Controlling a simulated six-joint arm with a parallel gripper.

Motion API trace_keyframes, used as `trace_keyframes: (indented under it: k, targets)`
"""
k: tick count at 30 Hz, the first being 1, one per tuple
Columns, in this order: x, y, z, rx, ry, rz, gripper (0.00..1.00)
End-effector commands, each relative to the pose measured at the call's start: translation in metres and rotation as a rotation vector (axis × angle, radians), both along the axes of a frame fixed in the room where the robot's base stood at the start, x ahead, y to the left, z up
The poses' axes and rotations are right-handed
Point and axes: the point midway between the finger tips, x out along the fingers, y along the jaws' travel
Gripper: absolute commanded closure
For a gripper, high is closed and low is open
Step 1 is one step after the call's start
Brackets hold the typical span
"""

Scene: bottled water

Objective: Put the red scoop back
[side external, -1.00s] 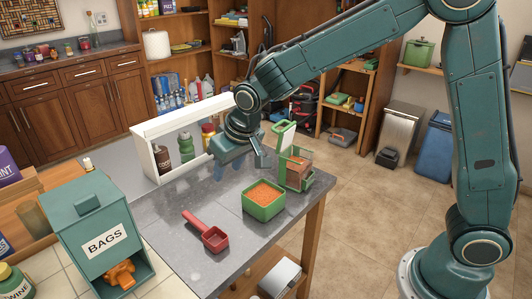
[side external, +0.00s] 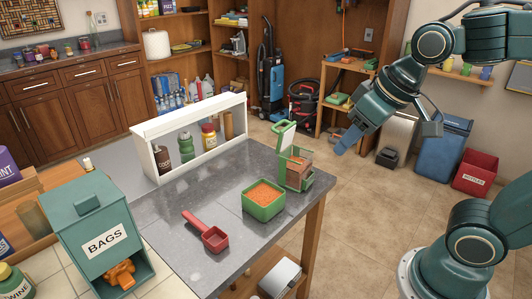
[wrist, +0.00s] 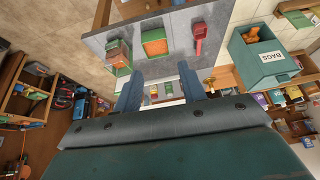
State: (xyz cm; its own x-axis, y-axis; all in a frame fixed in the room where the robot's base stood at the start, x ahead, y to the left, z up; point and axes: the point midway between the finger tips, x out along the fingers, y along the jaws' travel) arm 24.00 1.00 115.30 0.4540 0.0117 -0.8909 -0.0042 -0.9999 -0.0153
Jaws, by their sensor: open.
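The red scoop (side external: 210,233) lies on the grey table top (side external: 185,265), its handle pointing to the back left and its square cup toward the front right. It also shows in the wrist view (wrist: 199,32). The green square container (side external: 263,201) of orange grains stands to its right. My gripper (side external: 385,140) is open and empty, up in the air to the right of the table, well away from the scoop. In the wrist view its two blue fingers (wrist: 160,88) are spread apart with nothing between them.
A green-framed clear dispenser (side external: 296,170) with its lid raised stands at the table's right corner. A white shelf (side external: 190,135) with bottles stands along the back. The green BAGS box (side external: 100,235) is at left. A red bin (side external: 475,172) stands on the floor at right.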

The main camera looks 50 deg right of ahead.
Motion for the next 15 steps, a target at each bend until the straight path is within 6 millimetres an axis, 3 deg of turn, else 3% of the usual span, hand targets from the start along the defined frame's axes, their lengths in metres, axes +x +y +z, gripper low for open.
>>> trace_keyframes:
  k: [6,15]
  targets:
    - [-0.043,-0.008,-0.004,-0.009,-0.018,0.001,0.59]
    - [-0.061,-0.01,-0.009,-0.016,-0.02,0.004,0.59]
